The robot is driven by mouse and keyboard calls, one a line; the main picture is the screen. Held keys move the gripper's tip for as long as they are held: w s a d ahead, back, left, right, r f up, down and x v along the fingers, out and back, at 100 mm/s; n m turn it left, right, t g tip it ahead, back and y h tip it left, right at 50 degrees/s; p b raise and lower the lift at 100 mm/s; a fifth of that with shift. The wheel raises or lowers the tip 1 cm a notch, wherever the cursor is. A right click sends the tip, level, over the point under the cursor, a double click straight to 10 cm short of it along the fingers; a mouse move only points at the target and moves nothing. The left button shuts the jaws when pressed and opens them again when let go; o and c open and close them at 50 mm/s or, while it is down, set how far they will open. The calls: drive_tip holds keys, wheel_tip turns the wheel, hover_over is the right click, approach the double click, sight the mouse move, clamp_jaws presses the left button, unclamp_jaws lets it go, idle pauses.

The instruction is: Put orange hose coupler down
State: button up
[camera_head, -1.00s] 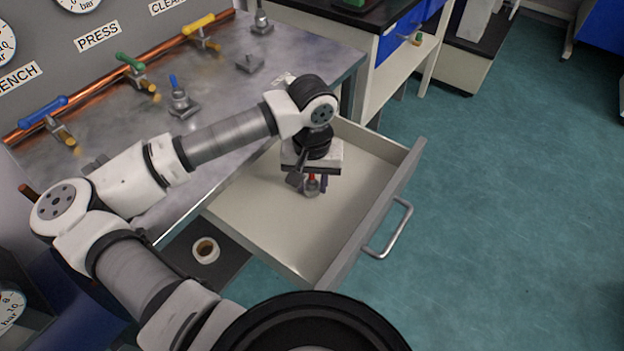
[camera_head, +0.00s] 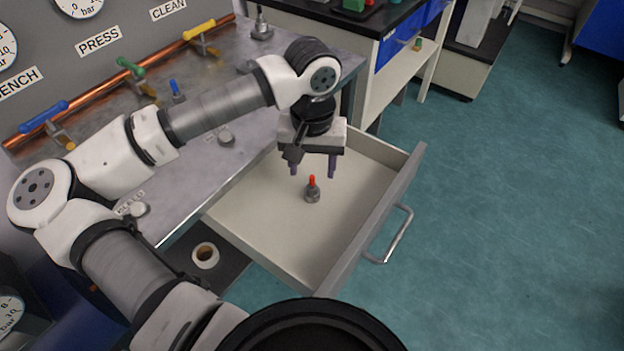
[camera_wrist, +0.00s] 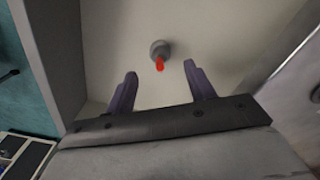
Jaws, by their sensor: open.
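The hose coupler (camera_head: 312,189) stands upright on the floor of the open drawer, a grey metal base with a red-orange tip. It also shows in the wrist view (camera_wrist: 160,53), ahead of the fingertips and between their lines. My gripper (camera_head: 313,172) is open and empty above the drawer. In the head view its two purple fingers hang apart, above the coupler and clear of it. The wrist view shows the fingers (camera_wrist: 158,82) spread wide with nothing between them.
The drawer (camera_head: 262,226) has raised walls around the coupler and a front with a metal handle (camera_head: 397,236). Otherwise its floor is bare. The metal bench (camera_head: 200,150) with coloured-handled valves adjoins it at left.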

sight(312, 187)
wheel_tip(312, 187, up, 5)
drive_tip(key=shift+r, duration=0.15)
drive_tip(key=shift+s, duration=0.1)
idle(0.5)
